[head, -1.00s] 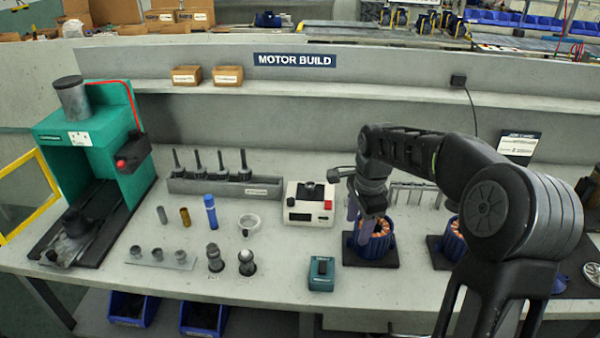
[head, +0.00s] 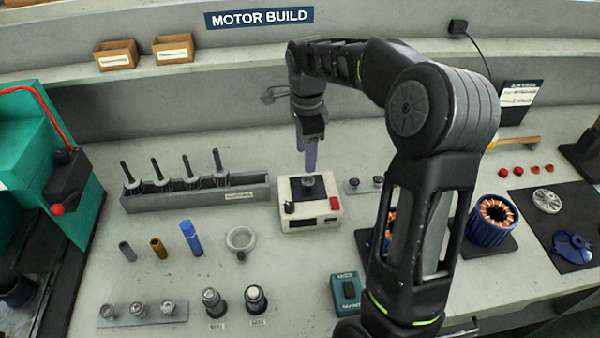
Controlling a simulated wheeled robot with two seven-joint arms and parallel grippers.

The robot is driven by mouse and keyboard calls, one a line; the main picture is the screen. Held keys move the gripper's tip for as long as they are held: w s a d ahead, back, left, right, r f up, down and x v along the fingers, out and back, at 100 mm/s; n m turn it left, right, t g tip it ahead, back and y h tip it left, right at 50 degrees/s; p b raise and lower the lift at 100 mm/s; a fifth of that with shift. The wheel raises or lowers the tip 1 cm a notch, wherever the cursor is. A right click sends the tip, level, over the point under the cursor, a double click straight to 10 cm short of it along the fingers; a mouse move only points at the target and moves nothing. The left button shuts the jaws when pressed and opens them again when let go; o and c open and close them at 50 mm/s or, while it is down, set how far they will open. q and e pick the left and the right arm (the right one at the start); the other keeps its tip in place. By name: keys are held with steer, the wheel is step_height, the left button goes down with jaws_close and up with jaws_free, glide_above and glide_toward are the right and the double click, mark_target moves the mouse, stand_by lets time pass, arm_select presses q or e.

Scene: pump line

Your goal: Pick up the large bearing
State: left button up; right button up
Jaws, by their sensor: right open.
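My right gripper (head: 308,162) points down above the white box-shaped unit (head: 311,222) with a black top and red button. Its fingers are open with nothing seen between them; the gap is hard to make out. A dark grey round part (head: 312,185) sits on the unit's black top, just below the fingertips. Two round metal bearing-like parts, one on the left (head: 212,301) and one on the right (head: 256,299), stand at the bench front above small labels. I cannot tell for certain which part is the large bearing. My left gripper is out of view.
A grey rack (head: 197,198) with several upright shafts stands left of the unit. A pale ring (head: 240,240), blue cylinder (head: 190,239) and brass sleeve (head: 158,248) are in front. A teal box (head: 345,293) and blue motor housing (head: 491,222) stand right. My right arm hides part of the bench.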

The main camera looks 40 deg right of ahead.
mark_target(307, 181)
steer(key=shift+s+f, duration=0.1)
steer(key=shift+f, duration=1.2)
steer(key=shift+s+f+p, duration=0.1)
steer(key=shift+f+p, duration=0.4)
steer(key=shift+p, duration=0.1)
step_height(307, 181, down, 4)
steer(key=shift+f+p, duration=0.1)
steer(key=shift+p, duration=0.4)
